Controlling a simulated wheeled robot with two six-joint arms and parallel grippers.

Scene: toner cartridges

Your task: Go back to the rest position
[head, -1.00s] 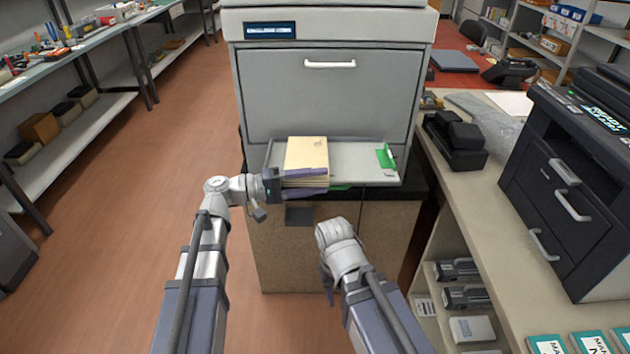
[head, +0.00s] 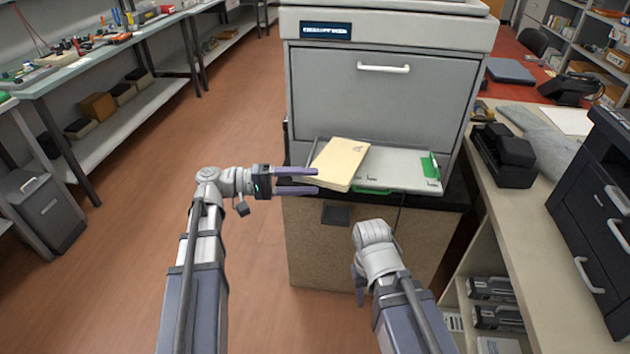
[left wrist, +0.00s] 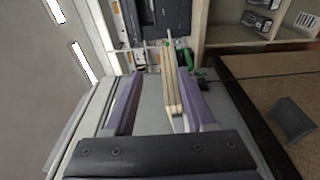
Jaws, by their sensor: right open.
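My left gripper (head: 297,180) is open and empty, just left of the printer tray (head: 400,177). Its two purple fingers also show apart in the left wrist view (left wrist: 160,103). A cream paper stack (head: 341,161) lies at an angle on the left part of the tray, beyond my left fingertips. In the left wrist view the stack (left wrist: 172,90) shows edge-on between the lines of the fingers. My right gripper (head: 360,290) hangs low in front of the cabinet, pointing down; its fingers are mostly hidden behind the wrist.
The large grey printer (head: 385,95) stands on a cabinet (head: 315,250) ahead. A counter (head: 545,230) with a black device (head: 503,155) is on the right. Shelves and a workbench (head: 90,60) are on the left. The floor (head: 120,270) at left is clear.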

